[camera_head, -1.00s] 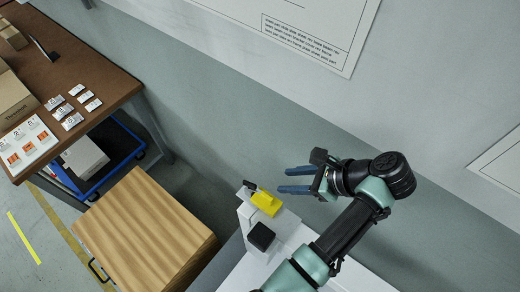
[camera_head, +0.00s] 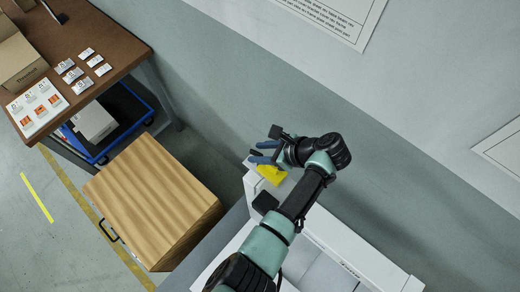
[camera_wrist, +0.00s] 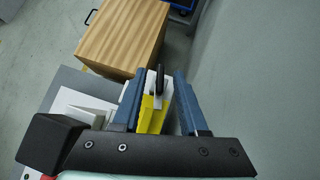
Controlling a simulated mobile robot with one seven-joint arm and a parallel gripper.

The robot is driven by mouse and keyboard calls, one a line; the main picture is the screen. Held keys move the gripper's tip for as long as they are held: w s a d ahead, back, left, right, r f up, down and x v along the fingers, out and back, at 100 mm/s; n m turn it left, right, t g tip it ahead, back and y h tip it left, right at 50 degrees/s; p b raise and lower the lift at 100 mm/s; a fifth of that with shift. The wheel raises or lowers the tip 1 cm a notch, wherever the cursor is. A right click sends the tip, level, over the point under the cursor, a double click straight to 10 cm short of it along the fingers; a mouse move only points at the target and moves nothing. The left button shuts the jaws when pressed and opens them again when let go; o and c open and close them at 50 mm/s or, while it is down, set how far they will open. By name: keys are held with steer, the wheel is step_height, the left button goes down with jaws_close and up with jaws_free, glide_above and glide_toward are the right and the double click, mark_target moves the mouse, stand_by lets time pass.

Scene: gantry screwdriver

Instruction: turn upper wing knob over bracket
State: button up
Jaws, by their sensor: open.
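A black knob (camera_wrist: 159,78) stands up narrow and edge-on beside a yellow bracket-like piece (camera_wrist: 152,117) in the wrist view. My gripper (camera_wrist: 166,74) has its two blue fingers open, one to each side of the knob and yellow piece, with gaps showing. I cannot tell how deep the knob lies between the fingers. In the head view, my gripper (camera_head: 257,152) is over the end of the white unit, and the yellow piece (camera_head: 271,174) shows just below the fingers. The knob is hidden there by my gripper.
The white unit (camera_head: 330,228) carries a black square block (camera_head: 265,203) near the yellow piece. A wooden-topped cabinet (camera_head: 155,195) stands to the left, and a brown table (camera_head: 105,45) with cards and boxes is beyond. A grey wall (camera_head: 390,130) runs close behind my arm.

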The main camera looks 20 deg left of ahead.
steer(key=shift+a, duration=0.1)
jaws_close()
steer(key=shift+r+p, duration=0.1)
steer(key=shift+p, duration=0.3)
steer(key=m+p, duration=0.1)
steer(key=p, duration=0.1)
steer(key=shift+s+r+t+p, duration=0.2)
steer(key=shift+t+p, duration=0.1)
steer(key=shift+t, duration=0.1)
steer(key=m+t+p, duration=0.1)
steer(key=p, duration=0.1)
steer(key=shift+f+m+p, duration=0.15)
steer(key=shift+m+p, duration=0.15)
steer(key=shift+w+f+h, duration=0.1)
steer(key=shift+f+h, duration=0.05)
steer(key=shift+h, duration=0.15)
